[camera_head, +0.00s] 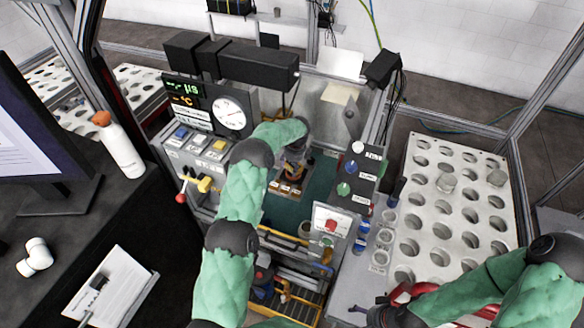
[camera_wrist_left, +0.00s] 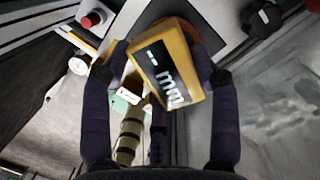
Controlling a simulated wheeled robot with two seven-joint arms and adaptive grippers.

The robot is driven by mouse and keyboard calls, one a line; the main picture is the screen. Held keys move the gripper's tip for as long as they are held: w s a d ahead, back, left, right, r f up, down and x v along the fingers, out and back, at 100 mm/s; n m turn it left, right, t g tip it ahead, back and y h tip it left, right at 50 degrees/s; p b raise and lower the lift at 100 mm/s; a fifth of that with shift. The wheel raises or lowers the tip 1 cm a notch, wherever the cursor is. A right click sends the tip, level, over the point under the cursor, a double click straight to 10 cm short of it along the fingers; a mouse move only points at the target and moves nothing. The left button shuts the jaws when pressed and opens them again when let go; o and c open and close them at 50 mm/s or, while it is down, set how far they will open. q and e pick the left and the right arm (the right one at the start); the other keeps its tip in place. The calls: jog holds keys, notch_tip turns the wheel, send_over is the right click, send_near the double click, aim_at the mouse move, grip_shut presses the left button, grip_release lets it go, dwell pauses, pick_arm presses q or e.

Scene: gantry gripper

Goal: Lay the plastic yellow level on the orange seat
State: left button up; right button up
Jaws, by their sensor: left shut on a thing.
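The yellow level (camera_wrist_left: 192,88) is a yellow-orange block with a black face marked "mm" in the left wrist view. My left gripper (camera_wrist_left: 162,75) is shut on it, with a dark finger on either side. An orange rounded surface (camera_wrist_left: 204,28), perhaps the orange seat, shows partly behind the level; I cannot tell whether they touch. In the head view my left gripper (camera_head: 295,160) reaches down inside the machine, and the arm partly hides the spot. My right gripper (camera_head: 376,315) is at the bottom edge, partly cut off, and its jaw state is unclear.
A control panel with a round gauge (camera_head: 229,114) stands left of the arm. A red button box (camera_head: 331,226) and a switch panel (camera_head: 358,168) stand to the right. A white rack with holes (camera_head: 455,245) is farther right. A white bottle (camera_head: 120,148) stands on the left desk.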

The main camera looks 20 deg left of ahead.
pick_arm(q)
jog(key=shift+f, duration=0.55)
jog(key=shift+f, duration=0.1)
jog(key=o, duration=1.3)
jog(key=shift+c, duration=0.2)
notch_tip(320, 180, up, 12)
jog(key=d, duration=0.1)
jog(key=shift+s+d, duration=0.3)
jog(key=shift+d, duration=0.1)
